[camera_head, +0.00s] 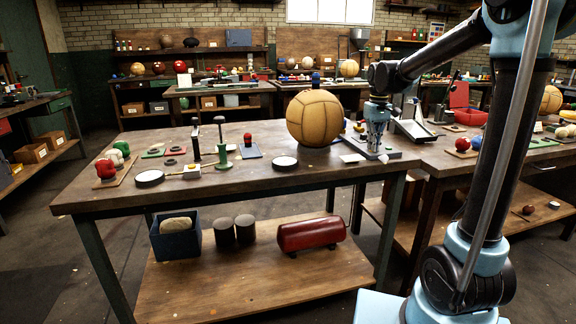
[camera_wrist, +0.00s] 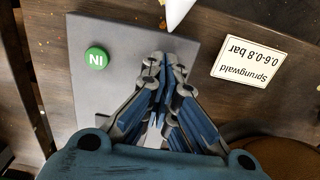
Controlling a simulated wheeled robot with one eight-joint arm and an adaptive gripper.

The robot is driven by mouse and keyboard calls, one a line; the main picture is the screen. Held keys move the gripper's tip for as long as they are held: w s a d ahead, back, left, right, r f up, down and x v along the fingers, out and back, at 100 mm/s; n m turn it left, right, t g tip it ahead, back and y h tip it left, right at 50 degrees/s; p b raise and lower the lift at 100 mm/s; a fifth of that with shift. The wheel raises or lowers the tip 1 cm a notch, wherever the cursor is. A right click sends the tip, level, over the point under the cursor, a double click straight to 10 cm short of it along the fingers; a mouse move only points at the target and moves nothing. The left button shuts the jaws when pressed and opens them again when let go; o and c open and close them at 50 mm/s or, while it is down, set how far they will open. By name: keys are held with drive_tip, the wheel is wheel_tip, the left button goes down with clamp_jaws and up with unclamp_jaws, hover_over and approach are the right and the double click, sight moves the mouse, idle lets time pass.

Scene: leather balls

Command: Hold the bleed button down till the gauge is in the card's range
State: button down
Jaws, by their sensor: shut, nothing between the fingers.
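My gripper (camera_head: 376,146) points down over a grey plate (camera_wrist: 88,40) at the right end of the near bench. Its fingers (camera_wrist: 163,62) are shut and empty in the wrist view. A green button (camera_wrist: 96,60) with letters like "IN" sits on the plate, left of the fingertips and apart from them. The white card (camera_wrist: 262,58) right of the plate reads "Sprungwald 0.6-0.8 bar"; it also shows in the head view (camera_head: 352,158). No bleed button shows; the fingers cover part of the plate. I cannot make out a gauge reading in either view.
A large tan leather ball (camera_head: 316,118) stands left of my gripper; a brown curve (camera_wrist: 290,158) shows at the wrist view's lower right. A white pointed part (camera_wrist: 178,12) juts in at the top. Small tools and red balls lie farther left on the bench (camera_head: 230,190).

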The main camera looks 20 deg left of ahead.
idle(0.3)
drive_tip(key=shift+r, duration=3)
